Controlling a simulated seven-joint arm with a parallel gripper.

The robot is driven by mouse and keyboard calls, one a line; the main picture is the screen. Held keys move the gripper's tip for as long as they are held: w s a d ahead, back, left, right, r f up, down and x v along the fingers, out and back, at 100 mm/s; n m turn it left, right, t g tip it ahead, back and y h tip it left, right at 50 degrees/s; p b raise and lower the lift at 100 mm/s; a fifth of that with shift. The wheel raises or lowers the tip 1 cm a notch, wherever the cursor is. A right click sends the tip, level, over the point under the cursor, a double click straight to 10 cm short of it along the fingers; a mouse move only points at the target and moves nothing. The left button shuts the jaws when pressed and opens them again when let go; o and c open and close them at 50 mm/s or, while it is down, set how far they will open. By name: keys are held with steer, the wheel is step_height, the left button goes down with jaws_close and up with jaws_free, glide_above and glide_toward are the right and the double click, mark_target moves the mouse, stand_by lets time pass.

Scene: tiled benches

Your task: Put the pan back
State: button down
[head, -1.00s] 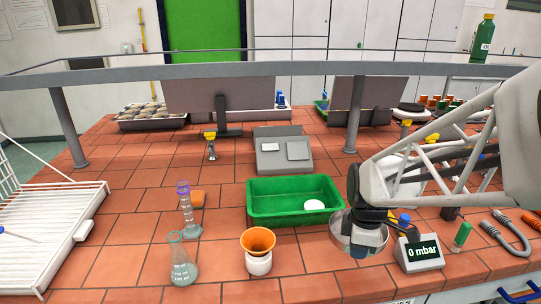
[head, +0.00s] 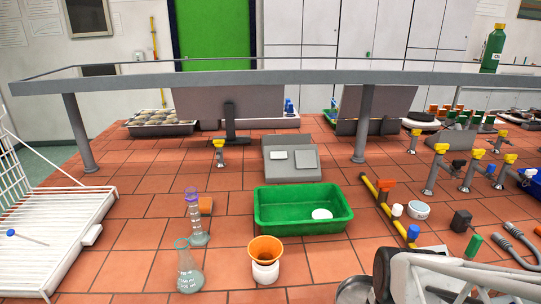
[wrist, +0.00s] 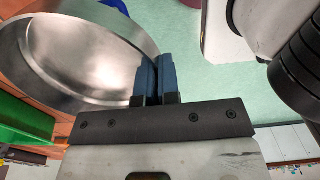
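The shiny metal pan (head: 353,291) shows at the bottom edge of the head view, partly cut off and partly hidden by my arm. In the wrist view the round, shallow pan (wrist: 75,55) fills the upper left and looks empty. My gripper (wrist: 157,70) has two blue fingers close together at the pan's near rim. They appear closed on its wall, and the pan is held off the floor, over the front of the bench.
A green tray (head: 270,226) with a white item stands mid-bench. An orange funnel on a white bottle (head: 265,272), a flask (head: 188,275) and a cylinder (head: 195,225) stand left of my arm. A white rack (head: 60,245) is far left. Gas taps (head: 435,170) are at right.

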mark_target(369, 283)
steer(key=shift+w, duration=0.1)
steer(key=shift+w+d+f, duration=0.2)
steer(key=shift+w+d, duration=0.35)
steer(key=shift+w, duration=1.75)
steer(key=shift+w+d+f, duration=0.25)
steer(key=shift+w+d, duration=0.3)
steer(key=shift+w, duration=1.7)
steer(key=shift+w+d+f, duration=0.2)
steer(key=shift+w+d, duration=0.35)
steer(key=shift+w, duration=1.75)
steer(key=shift+w+d+f, duration=0.1)
steer(key=shift+w+d, duration=0.1)
steer(key=shift+w, duration=0.55)
steer(key=shift+w+f, duration=0.1)
steer(key=shift+f, duration=1.45)
steer(key=shift+f, duration=0.1)
steer(key=c, duration=1.3)
jaws_free()
steer(key=shift+c, duration=0.2)
steer(key=shift+f, duration=0.1)
